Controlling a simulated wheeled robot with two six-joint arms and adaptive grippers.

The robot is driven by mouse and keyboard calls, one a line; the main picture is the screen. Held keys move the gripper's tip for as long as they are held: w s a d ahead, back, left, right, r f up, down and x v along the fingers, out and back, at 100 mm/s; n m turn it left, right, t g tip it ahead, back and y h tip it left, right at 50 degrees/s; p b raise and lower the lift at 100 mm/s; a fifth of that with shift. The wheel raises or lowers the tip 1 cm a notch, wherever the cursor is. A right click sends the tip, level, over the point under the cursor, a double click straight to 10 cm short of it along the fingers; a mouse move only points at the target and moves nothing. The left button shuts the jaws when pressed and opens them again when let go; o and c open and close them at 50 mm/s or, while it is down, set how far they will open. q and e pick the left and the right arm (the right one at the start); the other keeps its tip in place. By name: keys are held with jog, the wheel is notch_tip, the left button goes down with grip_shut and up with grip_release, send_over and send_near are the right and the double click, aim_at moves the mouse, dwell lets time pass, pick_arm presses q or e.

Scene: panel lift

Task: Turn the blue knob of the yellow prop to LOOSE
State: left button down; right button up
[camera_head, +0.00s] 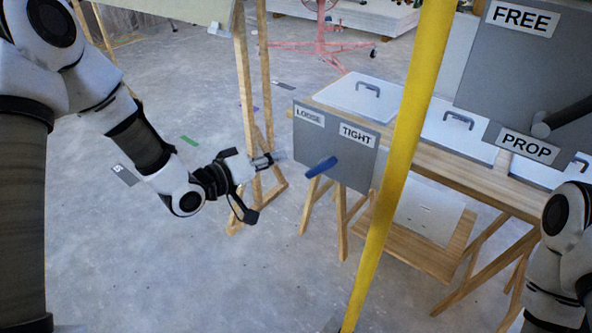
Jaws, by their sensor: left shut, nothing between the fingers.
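The yellow prop (398,165) is a tall, slightly tilted pole right of the middle. A grey plate (347,164) beside it carries the labels LOOSE (310,115) on the left and TIGHT (357,134) on the right. The blue knob (320,167) is an elongated handle at the plate's lower part, angled up to the right. My left gripper (275,157) is shut and empty, just left of the knob and apart from it in the picture. My right arm shows at the right edge; its gripper is out of view.
A wooden trestle table (470,180) with white handled panels (362,97) stands behind the prop. A grey plate marked FREE and PROP (515,62) hangs upper right. A wooden stand (243,85) is behind my left gripper. Grey floor is open at lower left.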

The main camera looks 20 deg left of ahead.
aim_at(324, 165)
pick_arm(q)
jog(key=d+f, duration=0.1)
jog(key=d, duration=0.1)
jog(key=w+d+f, duration=0.1)
jog(key=d+f, duration=0.1)
jog(key=shift+w+d, duration=0.15)
jog(key=shift+d, duration=0.05)
pick_arm(e)
jog(key=shift+f, duration=0.15)
jog(key=shift+s, duration=0.1)
pick_arm(q)
jog(key=shift+f+n, duration=0.15)
jog(key=shift+n, duration=0.25)
pick_arm(e)
jog(key=shift+s, duration=0.7)
